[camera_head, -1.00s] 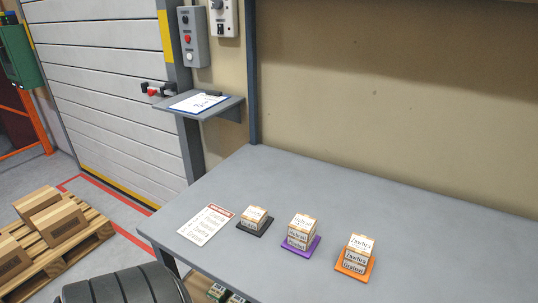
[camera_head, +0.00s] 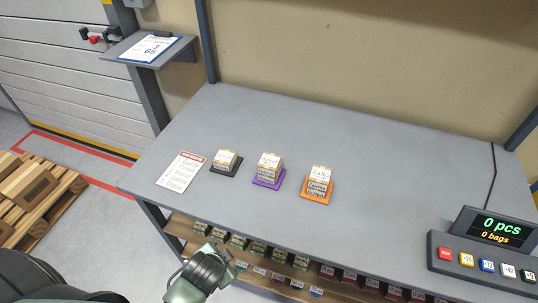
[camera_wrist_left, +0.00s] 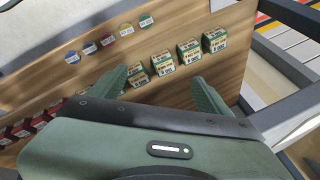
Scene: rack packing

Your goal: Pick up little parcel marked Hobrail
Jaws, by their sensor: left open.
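Small cream parcels stand on the grey table in the head view. One is on a black mat (camera_head: 226,162), a stack is on a purple mat (camera_head: 267,169), and another stack is on an orange mat (camera_head: 318,182). Their lettering is too small to read surely, so I cannot tell which is marked Hobrail. More small parcels with green bands (camera_head: 238,241) stand on the shelf under the table. In the left wrist view my left gripper (camera_wrist_left: 164,82) is open and empty, its fingers toward the shelf's green-banded parcels (camera_wrist_left: 189,51). My right gripper is out of view.
A printed list (camera_head: 181,171) lies left of the mats. Red-banded parcels (camera_head: 349,275) and small coloured items (camera_head: 278,276) share the shelf (camera_head: 180,223). A counter display (camera_head: 495,229) with buttons stands at the right. The table's middle and back are clear.

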